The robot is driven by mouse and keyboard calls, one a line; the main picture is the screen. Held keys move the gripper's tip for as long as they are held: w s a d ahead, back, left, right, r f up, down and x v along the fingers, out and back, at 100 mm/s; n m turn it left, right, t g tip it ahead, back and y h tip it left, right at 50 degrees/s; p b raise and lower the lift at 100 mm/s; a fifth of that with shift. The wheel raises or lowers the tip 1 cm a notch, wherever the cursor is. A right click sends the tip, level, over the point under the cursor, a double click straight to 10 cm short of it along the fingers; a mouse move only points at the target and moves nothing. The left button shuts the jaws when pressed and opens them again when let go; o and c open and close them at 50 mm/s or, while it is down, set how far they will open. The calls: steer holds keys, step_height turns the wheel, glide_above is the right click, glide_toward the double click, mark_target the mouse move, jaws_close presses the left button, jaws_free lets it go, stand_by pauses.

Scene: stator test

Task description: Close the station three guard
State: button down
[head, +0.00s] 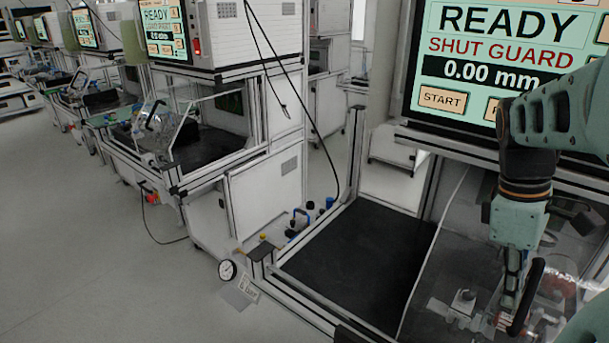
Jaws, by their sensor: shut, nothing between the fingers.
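The near station's guard (450,262) looks like a clear panel at the lower right; its edges are faint, so I cannot tell how far it stands open. A black curved bar handle (527,297) shows at its near side. My gripper (510,299) points down with its fingers shut, just left of the handle and overlapping it in the picture. I cannot tell whether they touch. The station's screen (490,60) reads "READY", "SHUT GUARD" and "0.00 mm", with a START button. My arm covers the screen's right part. No station number is readable.
A dark mat (360,258) lies on the near bench, left of the guard, and is bare. The bench's metal frame (353,165) has an upright post at its left. A neighbouring station (190,130) with its own clear guard stands left. Open floor (90,240) lies at the lower left.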

steer(key=shift+s+d, duration=0.45)
